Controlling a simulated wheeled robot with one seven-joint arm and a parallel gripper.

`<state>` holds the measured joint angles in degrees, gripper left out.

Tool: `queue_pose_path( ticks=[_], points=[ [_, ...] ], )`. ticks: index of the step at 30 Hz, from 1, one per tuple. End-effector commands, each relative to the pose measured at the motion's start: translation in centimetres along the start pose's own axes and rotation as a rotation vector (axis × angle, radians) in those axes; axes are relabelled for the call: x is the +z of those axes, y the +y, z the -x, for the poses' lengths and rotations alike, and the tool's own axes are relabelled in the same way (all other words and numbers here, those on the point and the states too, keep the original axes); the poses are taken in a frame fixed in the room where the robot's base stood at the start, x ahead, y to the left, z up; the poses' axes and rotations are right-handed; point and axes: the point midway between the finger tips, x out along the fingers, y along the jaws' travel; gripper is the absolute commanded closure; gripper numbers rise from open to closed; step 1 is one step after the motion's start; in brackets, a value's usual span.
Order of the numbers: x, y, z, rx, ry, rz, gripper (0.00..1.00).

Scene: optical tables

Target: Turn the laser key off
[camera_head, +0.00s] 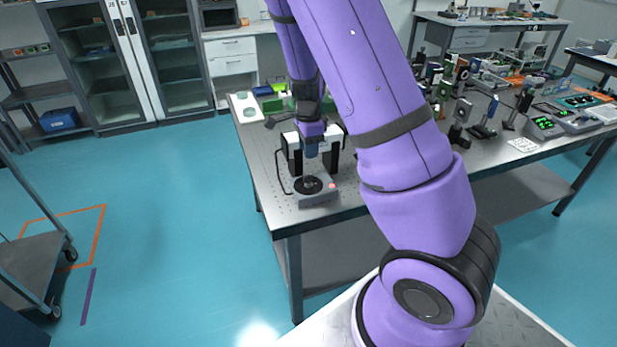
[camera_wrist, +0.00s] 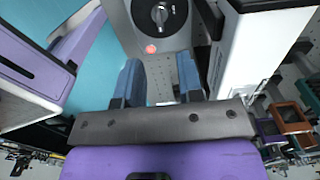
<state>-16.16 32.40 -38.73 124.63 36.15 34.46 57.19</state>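The laser key is a round black dial (camera_head: 308,185) with a paler key piece across it, set on a grey box (camera_head: 318,199) near the table's front left corner. In the wrist view the dial (camera_wrist: 160,14) is at the top edge, partly cut off. Its pale key piece points roughly up and down the picture. A red light (camera_head: 332,186) beside the dial looks lit; it also shows in the wrist view (camera_wrist: 151,48). My gripper (camera_wrist: 158,72) has its two blue fingers apart with nothing between them. The fingers are short of the dial and not touching it.
White-and-black upright parts flank my gripper; a large white block (camera_wrist: 258,50) stands close on its right in the wrist view. The metal table (camera_head: 262,160) carries several optical mounts (camera_head: 460,112) and lit instruments (camera_head: 545,122) to the right.

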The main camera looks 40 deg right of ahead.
Motion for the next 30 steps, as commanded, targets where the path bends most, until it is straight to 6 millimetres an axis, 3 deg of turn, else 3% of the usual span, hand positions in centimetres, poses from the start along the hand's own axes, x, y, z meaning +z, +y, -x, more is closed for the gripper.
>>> queue_pose_path(
  ticks=[18, 30],
  points=[
    [0.0, 0.1, -9.2, 0.002, -0.001, 0.0, 0.66],
    [0.1, 0.1, -10.2, 0.0, -0.002, 0.002, 0.66]
  ],
)
